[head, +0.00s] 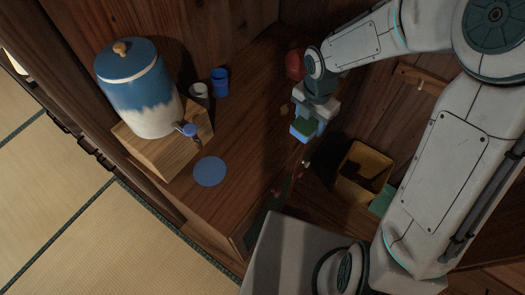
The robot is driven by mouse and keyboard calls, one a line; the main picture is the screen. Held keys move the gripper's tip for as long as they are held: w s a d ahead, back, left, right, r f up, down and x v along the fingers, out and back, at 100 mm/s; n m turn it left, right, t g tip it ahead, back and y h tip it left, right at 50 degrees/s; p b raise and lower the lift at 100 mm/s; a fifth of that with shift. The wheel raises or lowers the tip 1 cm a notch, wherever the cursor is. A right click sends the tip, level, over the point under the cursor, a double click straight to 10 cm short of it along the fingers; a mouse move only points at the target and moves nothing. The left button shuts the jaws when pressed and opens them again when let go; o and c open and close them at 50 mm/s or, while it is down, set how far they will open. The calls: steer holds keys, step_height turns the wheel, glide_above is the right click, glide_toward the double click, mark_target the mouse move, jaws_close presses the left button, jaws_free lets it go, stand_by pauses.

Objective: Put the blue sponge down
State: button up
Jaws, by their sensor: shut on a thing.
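The sponge is over or near the right edge of the brown wooden counter (245,125). I cannot tell whether it touches the counter. My gripper's fingers partly hide it.
A blue and white dispenser (140,90) with a tap stands on a wooden block (158,158). Near it are a blue cup (220,80), a white cup (199,90) and a blue round mat (210,171). A red object (295,64) is behind my gripper. A yellow bin (362,172) sits lower right.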

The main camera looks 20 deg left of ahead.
steer(key=shift+s+a+n, duration=0.35)
steer(key=shift+a+n, duration=0.05)
steer(key=shift+n, duration=0.3)
glide_above(263, 151)
step_height(263, 151, down, 7)
steer(key=shift+r, duration=0.1)
steer(key=shift+f, duration=2)
steer(key=shift+f+b, duration=0.1)
steer(key=shift+b, duration=0.2)
steer(key=o, duration=0.9)
steer(key=shift+o, duration=0.2)
